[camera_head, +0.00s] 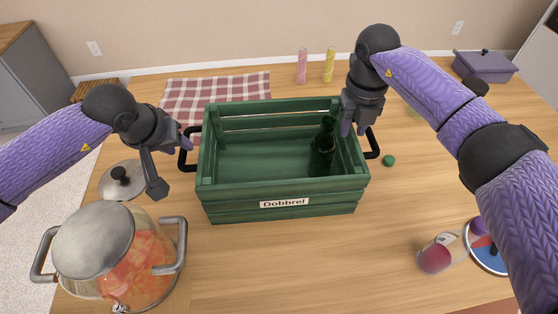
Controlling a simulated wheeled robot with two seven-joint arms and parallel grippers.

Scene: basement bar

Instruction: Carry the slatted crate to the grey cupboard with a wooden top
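The green slatted crate (285,206), labelled "Dobbrel", stands upright on the wooden table in the middle of the view. A dark green bottle (322,150) stands inside it at the right. The crate has black handles on its left (186,158) and right (373,146) ends. My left gripper (172,163) is open beside the left handle, its fingers spread. My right gripper (354,128) points down at the crate's right end, near the right handle; whether it grips anything is unclear. A grey cupboard (32,82) with a wooden top (10,36) stands at the far left.
A glass pot (135,268) and a lid (122,181) are at the left front. A purple pot (486,66), red can (435,257) and green cap (389,160) are right.

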